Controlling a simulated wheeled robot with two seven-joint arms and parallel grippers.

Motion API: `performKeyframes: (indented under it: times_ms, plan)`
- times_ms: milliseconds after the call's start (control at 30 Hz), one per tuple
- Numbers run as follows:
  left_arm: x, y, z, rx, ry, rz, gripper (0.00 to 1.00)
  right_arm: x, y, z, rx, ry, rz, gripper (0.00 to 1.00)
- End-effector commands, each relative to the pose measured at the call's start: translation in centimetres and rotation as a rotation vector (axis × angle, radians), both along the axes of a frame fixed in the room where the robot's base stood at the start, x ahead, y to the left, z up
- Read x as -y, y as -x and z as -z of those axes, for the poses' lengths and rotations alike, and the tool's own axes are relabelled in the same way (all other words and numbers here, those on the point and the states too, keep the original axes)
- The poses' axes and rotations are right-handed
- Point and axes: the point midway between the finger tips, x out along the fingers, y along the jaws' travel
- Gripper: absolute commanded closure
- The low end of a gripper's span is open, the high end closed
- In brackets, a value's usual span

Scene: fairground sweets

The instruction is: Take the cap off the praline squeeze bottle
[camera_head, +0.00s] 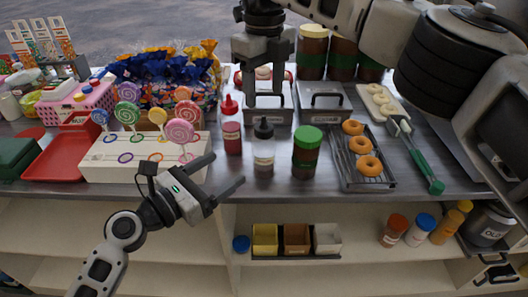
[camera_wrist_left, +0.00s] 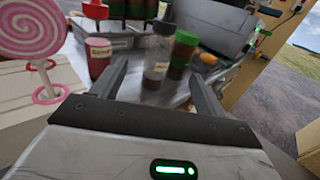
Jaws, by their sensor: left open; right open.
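A clear squeeze bottle with a dark nozzle cap (camera_head: 264,148) stands upright on the counter near its front edge. It looks like the praline bottle, but I cannot read its label. It also shows in the left wrist view (camera_wrist_left: 156,62), with a little brown stuff low inside and its cap on. My left gripper (camera_head: 229,170) is open and empty in front of the counter, left of the bottle; in the wrist view the bottle appears between its fingers, farther off. My right gripper (camera_head: 264,100) points down, open and empty, above and apparently behind the bottle's cap.
A red squeeze bottle (camera_head: 232,130) stands close left of the clear one, and a green-lidded brown jar (camera_head: 307,155) close right. A lollipop stand (camera_head: 110,165) is at left. A doughnut rack (camera_head: 345,175) and a green-handled tool (camera_head: 420,158) lie at right.

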Motion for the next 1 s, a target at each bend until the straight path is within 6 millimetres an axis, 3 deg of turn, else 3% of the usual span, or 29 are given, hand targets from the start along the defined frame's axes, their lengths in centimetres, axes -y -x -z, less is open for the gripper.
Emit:
performKeyframes:
  times_ms: [600, 1000]
  plan:
    - [8.2, -8.3, -0.1, 0.001, -0.001, 0.001, 0.27, -0.1, 0.0, 0.0, -0.001, -0.004, -0.001, 0.44]
    - [9.5, -9.6, 0.0, 0.001, -0.003, 0.000, 0.27, -0.1, 0.0, 0.0, -0.001, -0.004, -0.001, 0.44]
